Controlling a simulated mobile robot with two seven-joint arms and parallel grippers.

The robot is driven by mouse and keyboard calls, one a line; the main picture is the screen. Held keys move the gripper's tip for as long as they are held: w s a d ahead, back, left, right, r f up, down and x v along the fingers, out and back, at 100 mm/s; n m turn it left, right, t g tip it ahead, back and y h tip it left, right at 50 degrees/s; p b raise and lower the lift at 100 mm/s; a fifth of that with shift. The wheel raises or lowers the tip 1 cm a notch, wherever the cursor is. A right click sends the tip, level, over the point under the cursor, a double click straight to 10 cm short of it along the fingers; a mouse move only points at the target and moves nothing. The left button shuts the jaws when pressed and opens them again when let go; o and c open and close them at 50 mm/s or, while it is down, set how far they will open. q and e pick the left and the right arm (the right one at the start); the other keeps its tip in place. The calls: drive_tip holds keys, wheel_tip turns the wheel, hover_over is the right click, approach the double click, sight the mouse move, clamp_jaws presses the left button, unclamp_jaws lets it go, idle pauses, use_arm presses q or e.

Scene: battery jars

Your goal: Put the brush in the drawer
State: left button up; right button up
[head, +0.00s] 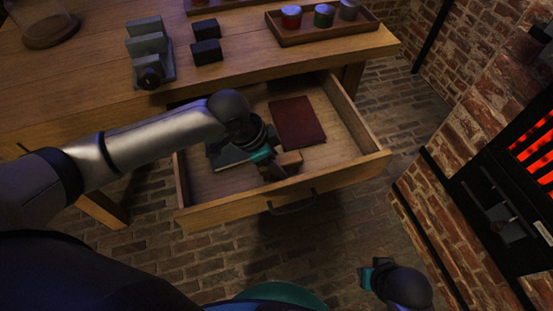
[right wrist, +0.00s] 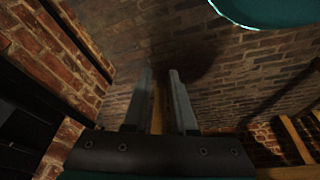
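The open drawer (head: 345,118) extends from the front of the wooden table. My left gripper (head: 277,170) is inside the drawer's outline, near its front wall. A small brown wooden block, apparently the brush (head: 291,158), shows at its fingertips. The gripper seems shut on it, though the fingers partly hide it and its bristles cannot be made out. Whether it touches the drawer floor is unclear. My right gripper (head: 372,274) is outside the drawer, at the lower right. In the right wrist view its two fingers (right wrist: 164,100) are apart with nothing between them.
A dark red flat item (head: 297,122) lies in the drawer, and a dark grey-green item (head: 228,155) lies left of my gripper. On the table are a tray (head: 330,32) with three jars, dark blocks (head: 207,51) and a grey device (head: 149,58). A glowing furnace (head: 520,150) stands at right.

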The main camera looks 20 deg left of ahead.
use_arm(q)
drive_tip(key=shift+o, duration=1.4)
drive_tip(key=shift+a+r, duration=0.15)
drive_tip(key=shift+r, duration=0.3)
drive_tip(key=p+v, duration=0.4)
drive_tip(key=v, duration=0.4)
drive_tip(key=shift+p+v, duration=0.8)
drive_tip(key=shift+v, duration=0.9)
use_arm(e)
drive_tip(key=s+d+f+g, duration=0.1)
drive_tip(key=s+d+f, duration=0.2)
drive_tip(key=f, duration=0.7)
drive_tip(key=shift+s, duration=1.35)
drive_tip(key=shift+d, duration=0.1)
